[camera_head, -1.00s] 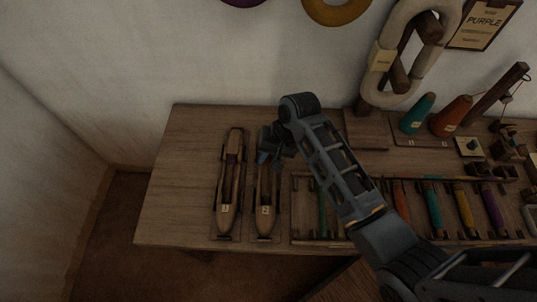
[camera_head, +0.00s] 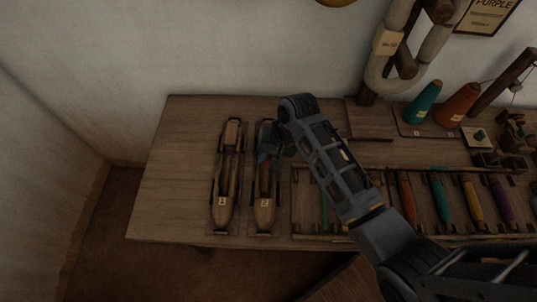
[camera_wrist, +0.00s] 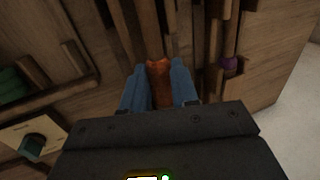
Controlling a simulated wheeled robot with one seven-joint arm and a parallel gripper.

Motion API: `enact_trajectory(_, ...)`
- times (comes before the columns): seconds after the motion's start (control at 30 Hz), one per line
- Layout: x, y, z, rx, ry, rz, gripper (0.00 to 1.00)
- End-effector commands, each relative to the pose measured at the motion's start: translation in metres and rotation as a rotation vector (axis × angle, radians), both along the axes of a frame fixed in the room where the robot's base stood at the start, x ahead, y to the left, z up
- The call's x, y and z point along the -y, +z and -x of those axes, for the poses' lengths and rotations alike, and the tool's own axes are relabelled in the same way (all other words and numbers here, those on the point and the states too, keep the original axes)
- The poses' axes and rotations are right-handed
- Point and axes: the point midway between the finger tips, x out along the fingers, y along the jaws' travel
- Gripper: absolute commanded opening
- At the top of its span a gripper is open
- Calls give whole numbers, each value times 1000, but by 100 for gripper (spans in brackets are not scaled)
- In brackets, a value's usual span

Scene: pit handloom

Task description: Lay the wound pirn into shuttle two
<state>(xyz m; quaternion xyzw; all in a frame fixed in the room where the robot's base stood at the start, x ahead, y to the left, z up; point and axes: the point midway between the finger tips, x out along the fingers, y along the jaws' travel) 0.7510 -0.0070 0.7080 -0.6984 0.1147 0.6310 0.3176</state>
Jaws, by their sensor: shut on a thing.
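Shuttle two (camera_head: 264,212) is a long wooden boat shape lying on the bench, its near end pointing at me. My gripper (camera_head: 268,160) is over its middle and hides part of its cavity. In the wrist view, my gripper's blue fingers (camera_wrist: 160,92) are shut on an orange-brown wound pirn (camera_wrist: 158,75). The pirn lies in line with the shuttle's slot (camera_wrist: 148,25). I cannot tell whether it touches the shuttle floor. In the head view the pirn is mostly hidden.
Shuttle one (camera_head: 222,212) lies close on the left; something purple (camera_wrist: 230,66) shows in it. A rack (camera_head: 420,238) with several coloured pirns is on the right. Thread cones (camera_head: 458,105) stand behind it. The bench's left end (camera_head: 165,180) is clear.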

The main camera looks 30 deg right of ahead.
Motion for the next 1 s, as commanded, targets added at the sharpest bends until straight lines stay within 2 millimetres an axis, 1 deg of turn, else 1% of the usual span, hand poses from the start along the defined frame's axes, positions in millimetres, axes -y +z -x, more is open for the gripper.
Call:
enact_trajectory(0.07, 0, 0, 0, 0, 0, 0, 0)
enact_trajectory(0.1, 0, 0, 0, 0, 0, 0, 30)
enact_trajectory(0.4, 0, 0, 0, 0, 0, 0, 58)
enact_trajectory(0.7, 0, 2, 0, 0, 0, 0, 58)
enact_trajectory(0.77, 0, 6, 0, 0, 0, 0, 58)
enact_trajectory(1.0, 0, 27, 0, 0, 0, 0, 58)
